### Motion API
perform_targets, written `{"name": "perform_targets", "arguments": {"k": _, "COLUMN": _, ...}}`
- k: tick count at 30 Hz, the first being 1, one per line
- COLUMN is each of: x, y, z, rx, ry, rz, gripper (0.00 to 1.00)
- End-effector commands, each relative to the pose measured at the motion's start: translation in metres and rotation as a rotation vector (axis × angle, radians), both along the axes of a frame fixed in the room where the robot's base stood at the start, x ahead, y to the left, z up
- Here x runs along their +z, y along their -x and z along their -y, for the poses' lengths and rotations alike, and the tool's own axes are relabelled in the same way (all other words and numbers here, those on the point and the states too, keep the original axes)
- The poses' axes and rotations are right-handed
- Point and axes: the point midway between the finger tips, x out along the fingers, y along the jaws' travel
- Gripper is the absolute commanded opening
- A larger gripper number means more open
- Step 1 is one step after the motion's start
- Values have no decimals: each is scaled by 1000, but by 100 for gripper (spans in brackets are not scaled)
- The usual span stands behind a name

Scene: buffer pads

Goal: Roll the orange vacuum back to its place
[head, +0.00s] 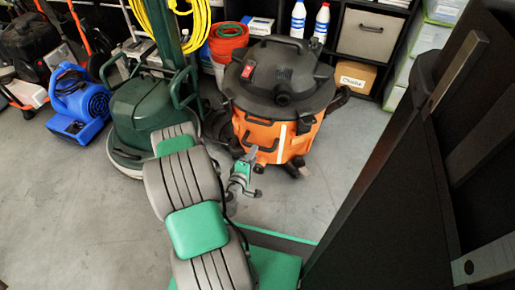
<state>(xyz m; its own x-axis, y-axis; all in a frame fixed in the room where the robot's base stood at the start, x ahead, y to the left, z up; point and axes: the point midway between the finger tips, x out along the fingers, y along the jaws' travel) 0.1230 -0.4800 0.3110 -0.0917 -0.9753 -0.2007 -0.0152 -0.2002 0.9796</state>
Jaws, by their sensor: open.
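The orange vacuum (280,88) stands upright on the grey floor, right of the picture's middle. It has a dark grey lid with a top handle, an orange drum with a front handle, and casters. My arm reaches forward from the bottom of the picture. My gripper (249,157) is open at the front of the vacuum's drum, close to its lower front. I cannot tell whether it touches the drum or the handle. Part of the vacuum's lower left side is hidden behind my arm and gripper.
A green floor machine (140,105) stands close left of the vacuum, with a blue blower (80,103) farther left. Behind are a red bucket (228,42) and a shelf with a cardboard box (354,76). A dark panel (400,170) stands at right. Floor at left front is clear.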

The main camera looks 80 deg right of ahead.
Motion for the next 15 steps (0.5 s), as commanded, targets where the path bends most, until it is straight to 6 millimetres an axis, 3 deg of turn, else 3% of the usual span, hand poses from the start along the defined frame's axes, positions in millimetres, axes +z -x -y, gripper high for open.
{"name": "perform_targets", "arguments": {"k": 10, "x": -11, "y": 5, "z": 43, "rx": -5, "ry": 0, "rz": 3, "gripper": 41}}
{"name": "perform_targets", "arguments": {"k": 15, "x": -11, "y": 5, "z": 52, "rx": 0, "ry": 0, "rz": 2, "gripper": 41}}
